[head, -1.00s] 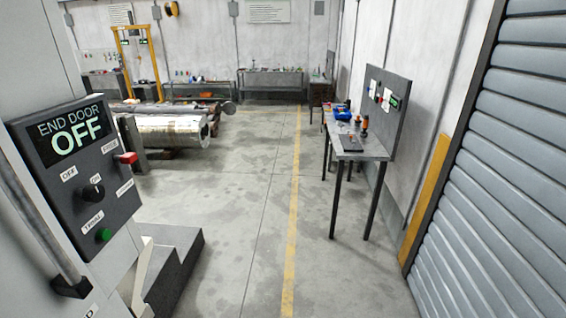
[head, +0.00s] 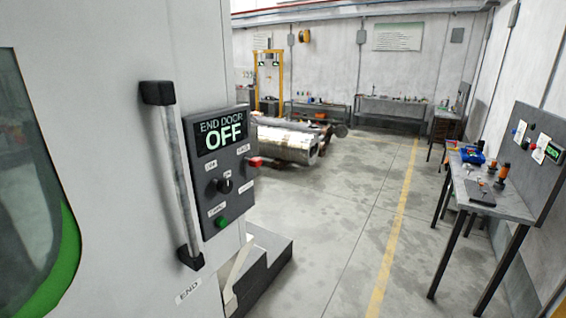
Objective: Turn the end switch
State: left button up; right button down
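The end switch is a black rotary knob (head: 224,186) on a dark control panel (head: 212,212). The panel is fixed to the edge of a light grey machine at the left of the head view. Its display (head: 222,134) reads "END DOOR OFF" in pale green. Small white labels surround the knob; they are too small to read surely. A green button (head: 221,222) sits below the knob, and a red part (head: 254,162) sticks out at the panel's right edge. Neither of my grippers is in view.
A vertical grab handle (head: 181,180) with black ends stands left of the panel, above an "END" label (head: 188,291). A dark stepped block (head: 262,262) lies below right. The floor (head: 345,230) is open, with a workbench (head: 490,200) at right and metal cylinders (head: 288,143) beyond.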

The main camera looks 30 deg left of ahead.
aim_at(224, 186)
jog(key=u, duration=1.3)
